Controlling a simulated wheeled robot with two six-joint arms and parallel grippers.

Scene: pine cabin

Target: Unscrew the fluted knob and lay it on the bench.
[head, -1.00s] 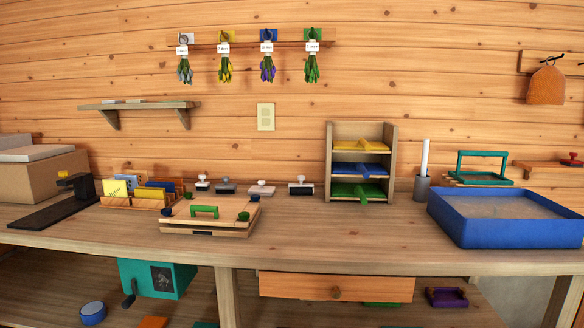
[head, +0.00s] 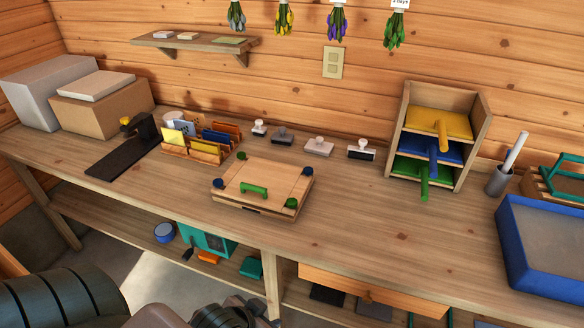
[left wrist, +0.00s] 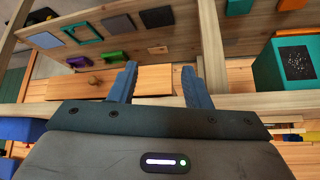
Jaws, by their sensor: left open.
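A wooden press with a flat board (head: 265,175) sits on the bench (head: 345,235). It has a green handle (head: 254,190) on top and small knobs at its corners. A green knob (head: 291,203) is at the near right and a blue knob (head: 219,184) at the near left. Another green knob (head: 241,156) and another blue knob (head: 307,171) are at the far corners. I cannot tell which is fluted. My left gripper (left wrist: 158,82) is open and empty in the left wrist view, facing the bench front and drawer, away from the press. My right gripper is not in view.
A card rack (head: 203,150) and several stamps stand behind the press. A tray rack (head: 437,140) and a blue tray (head: 510,240) are to the right. A drawer (head: 375,290) juts below the bench front. The bench before and right of the press is bare.

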